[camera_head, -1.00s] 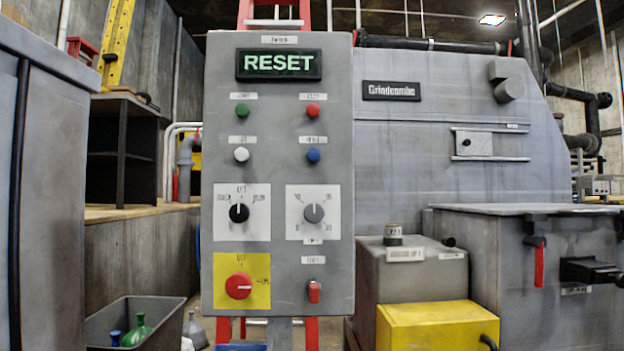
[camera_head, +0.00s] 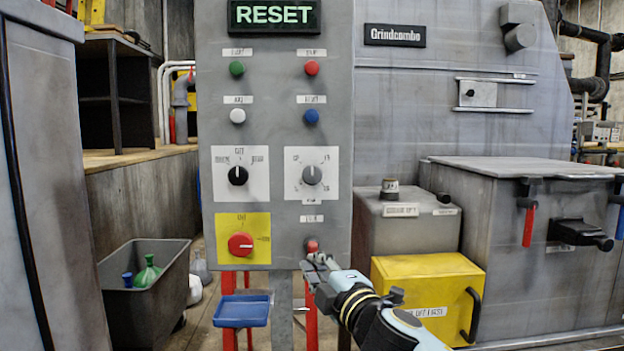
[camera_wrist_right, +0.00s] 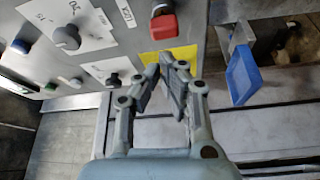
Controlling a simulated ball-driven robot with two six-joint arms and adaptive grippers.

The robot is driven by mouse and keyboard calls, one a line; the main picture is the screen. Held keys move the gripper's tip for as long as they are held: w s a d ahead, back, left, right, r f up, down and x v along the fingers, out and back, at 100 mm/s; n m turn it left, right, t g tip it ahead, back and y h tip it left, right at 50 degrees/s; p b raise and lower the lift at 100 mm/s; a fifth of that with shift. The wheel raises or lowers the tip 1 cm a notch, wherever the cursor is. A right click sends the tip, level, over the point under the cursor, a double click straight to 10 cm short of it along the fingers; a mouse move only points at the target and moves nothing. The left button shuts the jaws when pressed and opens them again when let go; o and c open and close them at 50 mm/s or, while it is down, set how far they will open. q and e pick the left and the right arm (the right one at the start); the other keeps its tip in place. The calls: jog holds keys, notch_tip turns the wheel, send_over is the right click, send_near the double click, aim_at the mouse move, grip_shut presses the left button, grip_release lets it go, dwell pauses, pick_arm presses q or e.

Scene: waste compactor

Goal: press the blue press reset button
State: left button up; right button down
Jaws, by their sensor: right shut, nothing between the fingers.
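The blue button (camera_head: 312,116) sits on the right side of the grey control panel (camera_head: 205,190), below the red button (camera_head: 312,68) and level with a white button (camera_head: 237,116). The display above (camera_head: 275,16) reads RESET. My right gripper (camera_head: 314,262) is shut and empty at the panel's lower right, well below the blue button and just under the small red switch (camera_head: 312,243). In the right wrist view my gripper (camera_wrist_right: 171,68) has its fingertips together, near the red switch (camera_wrist_right: 164,22). A blue button also shows at the left edge there (camera_wrist_right: 20,46). My left gripper is out of view.
A black dial (camera_head: 237,175), a grey dial (camera_head: 312,174) and a red rotary switch (camera_head: 240,244) lie between or beside. A blue tray (camera_head: 242,311) hangs under the panel. A yellow box (camera_head: 420,275) stands right of my arm. A dark bin (camera_head: 165,310) stands at left.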

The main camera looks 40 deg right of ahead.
aim_at(309, 117)
notch_tip(309, 117, up, 26)
jog(key=s+a+n+t+y+p, duration=0.1)
jog(key=a+n+t+p, duration=0.1)
jog(key=t+p, duration=0.3)
jog(key=shift+s+r+n, duration=0.25)
jog(key=shift+n, duration=0.15)
jog(key=shift+w, duration=0.1)
jog(key=shift+w+d+b, duration=0.35)
jog(key=shift+w+d, duration=0.4)
jog(key=shift+w, duration=0.5)
jog(key=shift+w+d+b, duration=0.4)
jog(key=shift+w+d, duration=0.35)
jog(key=shift+w, duration=0.45)
jog(key=shift+w+d+b, duration=0.35)
jog(key=shift+w+d, duration=0.4)
jog(key=shift+w, duration=0.5)
jog(key=shift+w+d, duration=0.2)
jog(key=shift+w, duration=0.15)
